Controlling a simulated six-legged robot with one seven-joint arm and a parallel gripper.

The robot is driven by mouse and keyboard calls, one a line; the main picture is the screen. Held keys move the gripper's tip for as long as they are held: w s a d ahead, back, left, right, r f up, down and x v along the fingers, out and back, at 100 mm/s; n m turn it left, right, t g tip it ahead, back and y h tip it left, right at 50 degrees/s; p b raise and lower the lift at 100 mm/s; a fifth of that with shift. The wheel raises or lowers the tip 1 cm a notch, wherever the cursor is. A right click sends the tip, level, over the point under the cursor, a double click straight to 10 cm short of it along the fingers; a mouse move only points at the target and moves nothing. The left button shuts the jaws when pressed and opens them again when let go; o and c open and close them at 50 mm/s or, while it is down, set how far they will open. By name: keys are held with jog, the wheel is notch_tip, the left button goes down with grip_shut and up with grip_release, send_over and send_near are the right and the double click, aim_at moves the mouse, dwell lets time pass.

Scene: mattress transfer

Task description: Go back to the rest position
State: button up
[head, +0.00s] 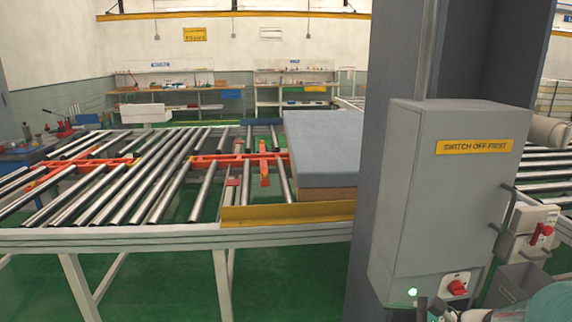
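A grey-blue mattress (325,140) with a tan side lies flat on the roller conveyor (130,237), right of its middle. The grey column hides its right end. My gripper is not clearly in view. Small beige and teal rounded shapes show at the bottom right edge, and I cannot tell what they are.
A grey electrical box (440,200) labelled "SWITCH OFF FIRST", with a red switch and a lit green lamp, stands close by the column (385,90). More rollers show behind it at right. Shelves (295,88) line the back wall. Green floor is clear beneath the conveyor.

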jog(key=s+a+r+n+g+h, duration=0.1)
jog(key=s+a+r+n+h, duration=0.3)
jog(key=n, duration=0.5)
jog(key=s+a+r+n+g+h, duration=0.1)
jog(key=s+a+r+n+h, duration=0.3)
jog(key=s+n, duration=0.4)
jog(key=shift+s+a+n+g+h, duration=0.35)
jog(key=shift+a+n+h, duration=0.35)
jog(key=shift+a+n, duration=0.6)
jog(key=shift+r, duration=0.1)
